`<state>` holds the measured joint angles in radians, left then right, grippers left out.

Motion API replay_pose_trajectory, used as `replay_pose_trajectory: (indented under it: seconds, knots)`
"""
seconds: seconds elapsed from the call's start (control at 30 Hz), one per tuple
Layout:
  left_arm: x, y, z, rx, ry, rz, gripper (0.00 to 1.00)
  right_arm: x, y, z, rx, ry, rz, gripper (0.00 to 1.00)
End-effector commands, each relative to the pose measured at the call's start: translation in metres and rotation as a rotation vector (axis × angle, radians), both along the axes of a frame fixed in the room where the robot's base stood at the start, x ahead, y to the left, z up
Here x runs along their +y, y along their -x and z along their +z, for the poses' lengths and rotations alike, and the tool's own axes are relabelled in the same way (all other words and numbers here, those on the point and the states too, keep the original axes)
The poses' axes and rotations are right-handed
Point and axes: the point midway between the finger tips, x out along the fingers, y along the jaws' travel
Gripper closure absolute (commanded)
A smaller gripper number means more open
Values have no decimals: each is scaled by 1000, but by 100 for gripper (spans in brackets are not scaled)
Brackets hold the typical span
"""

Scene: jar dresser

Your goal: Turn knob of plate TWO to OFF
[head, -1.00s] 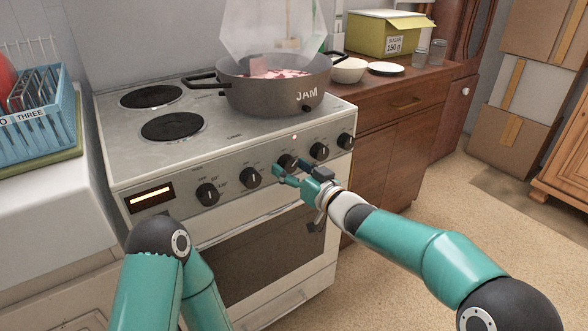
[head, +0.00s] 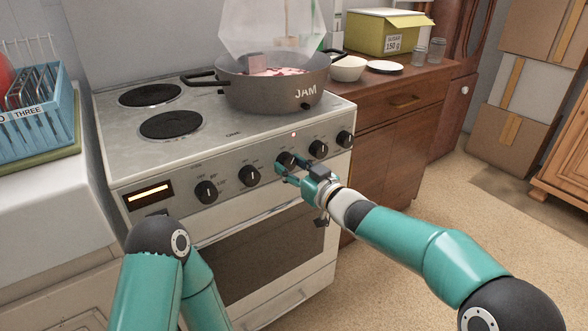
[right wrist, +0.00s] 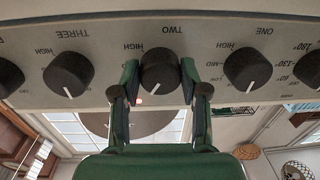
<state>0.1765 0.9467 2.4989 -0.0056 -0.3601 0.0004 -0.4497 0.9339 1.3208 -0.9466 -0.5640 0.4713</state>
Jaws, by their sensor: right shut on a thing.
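The black knob of plate TWO (head: 286,160) is on the stove's front panel, the middle one of the row. It also shows in the right wrist view (right wrist: 160,70), upside down, under the label TWO. Its white mark points down and slightly left in that picture. My right gripper (head: 287,168) is at this knob; in the right wrist view its fingers (right wrist: 160,82) press on both sides of it. My left gripper is not in view; only my left arm shows at the bottom. The OFF lettering for this knob cannot be read.
The knobs of plate ONE (right wrist: 247,69) and plate THREE (right wrist: 68,73) stand close on either side. The oven handle (head: 250,224) runs below the panel.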

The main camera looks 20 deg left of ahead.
Motion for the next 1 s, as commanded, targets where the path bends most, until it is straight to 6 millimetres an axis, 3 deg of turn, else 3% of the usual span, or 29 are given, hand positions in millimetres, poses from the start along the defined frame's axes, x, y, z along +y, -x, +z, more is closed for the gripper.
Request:
replay_pose_trajectory:
  seconds: [0.5, 1.0]
  knots:
    - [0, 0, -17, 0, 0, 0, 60, 2, 1, 4, -337, 250, 1, 91]
    - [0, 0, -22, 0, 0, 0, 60, 3, 2, 6, -457, 343, 2, 91]
